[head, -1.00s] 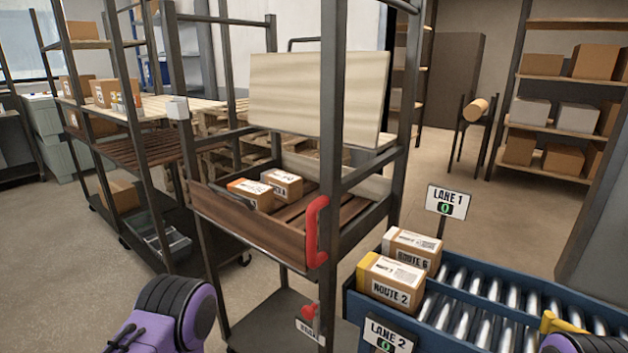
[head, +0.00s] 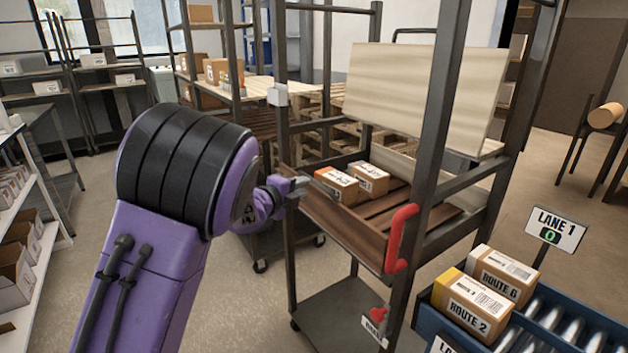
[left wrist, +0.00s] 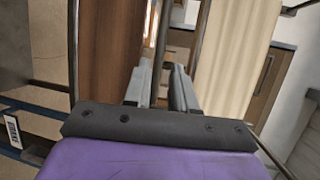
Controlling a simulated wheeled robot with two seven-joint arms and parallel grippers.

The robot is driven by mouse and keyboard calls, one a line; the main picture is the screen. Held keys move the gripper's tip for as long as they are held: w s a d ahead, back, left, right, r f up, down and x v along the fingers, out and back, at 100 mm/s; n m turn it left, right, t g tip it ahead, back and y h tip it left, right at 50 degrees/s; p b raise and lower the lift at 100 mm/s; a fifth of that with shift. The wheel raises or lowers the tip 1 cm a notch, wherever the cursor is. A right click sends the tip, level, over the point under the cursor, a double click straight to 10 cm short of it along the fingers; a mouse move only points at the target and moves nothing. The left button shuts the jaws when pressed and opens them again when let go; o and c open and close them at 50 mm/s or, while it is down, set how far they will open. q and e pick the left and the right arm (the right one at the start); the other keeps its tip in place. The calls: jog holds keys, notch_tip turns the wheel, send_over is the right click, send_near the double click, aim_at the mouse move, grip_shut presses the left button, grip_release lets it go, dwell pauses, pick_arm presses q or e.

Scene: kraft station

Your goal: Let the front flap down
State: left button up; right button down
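The front flap (head: 345,232) is a brown wooden board standing upright along the front of the cart's upper deck. It also shows as the brown panel in the left wrist view (left wrist: 110,50). My left gripper (head: 300,185) is at the flap's left end, by its top edge. In the left wrist view its two fingers (left wrist: 161,88) are apart, with nothing seen between them. The flap lies beside the left-hand finger; I cannot tell whether they touch. A red handle (head: 398,240) is on the post at the flap's right end. My right gripper is not in view.
Two cartons (head: 337,185) (head: 369,179) lie on the slatted deck behind the flap. A pale board (head: 415,92) stands above them. Cart posts (head: 437,150) rise close by. The conveyor (head: 550,325) with two route boxes is at the right. Shelves (head: 22,215) stand left.

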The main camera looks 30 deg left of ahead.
aim_at(313, 183)
pick_arm(q)
jog(key=w, duration=0.3)
jog(key=w+f+p, duration=0.1)
jog(key=w, duration=0.3)
jog(key=shift+a+f, duration=0.1)
jog(key=shift+f, duration=0.1)
